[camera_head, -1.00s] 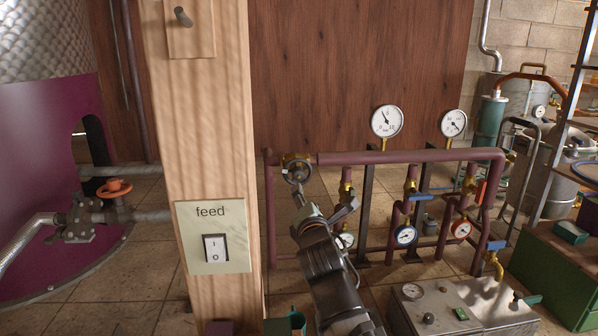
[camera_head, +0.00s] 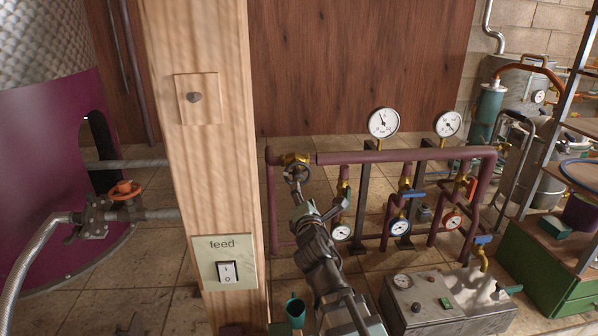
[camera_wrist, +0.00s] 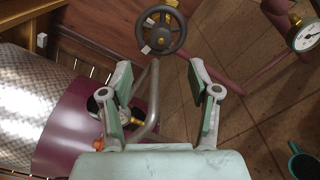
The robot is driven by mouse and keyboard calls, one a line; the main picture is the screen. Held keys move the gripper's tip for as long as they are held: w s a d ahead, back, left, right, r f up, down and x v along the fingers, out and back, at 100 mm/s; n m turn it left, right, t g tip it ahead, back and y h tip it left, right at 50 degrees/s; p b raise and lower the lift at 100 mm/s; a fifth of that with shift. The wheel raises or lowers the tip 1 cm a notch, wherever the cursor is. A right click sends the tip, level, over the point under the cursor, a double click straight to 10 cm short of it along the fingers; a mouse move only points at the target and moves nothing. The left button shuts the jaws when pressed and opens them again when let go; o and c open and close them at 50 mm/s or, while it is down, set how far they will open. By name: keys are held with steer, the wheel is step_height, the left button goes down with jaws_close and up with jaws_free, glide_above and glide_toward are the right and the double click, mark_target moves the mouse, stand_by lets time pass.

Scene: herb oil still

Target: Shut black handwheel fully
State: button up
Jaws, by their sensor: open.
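The black handwheel (camera_head: 296,175) sits on a brass valve at the left end of the purple pipe. In the wrist view the handwheel (camera_wrist: 160,31) shows at the top centre, face on, with dark spokes, a brass hub and small pale tags. My gripper (camera_head: 311,208) is just below and in front of the handwheel in the head view. No part of the wheel's rim is hidden by the fingers there.
A wooden post (camera_head: 205,150) with a feed switch (camera_head: 227,272) stands left of my arm. Pressure gauges (camera_head: 383,123) and purple pipes (camera_head: 405,156) are to the right. A grey control box (camera_head: 440,305) and a green cup (camera_head: 295,311) are low in front. An orange handwheel (camera_head: 126,189) is far left.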

mark_target(299, 179)
steer(key=w, duration=0.3)
steer(key=w+a, duration=0.1)
steer(key=w, duration=0.2)
steer(key=w+a, duration=0.1)
steer(key=w, duration=0.3)
steer(key=shift+w+f+p, duration=0.1)
steer(key=shift+p, duration=0.2)
steer(key=c, duration=1.2)
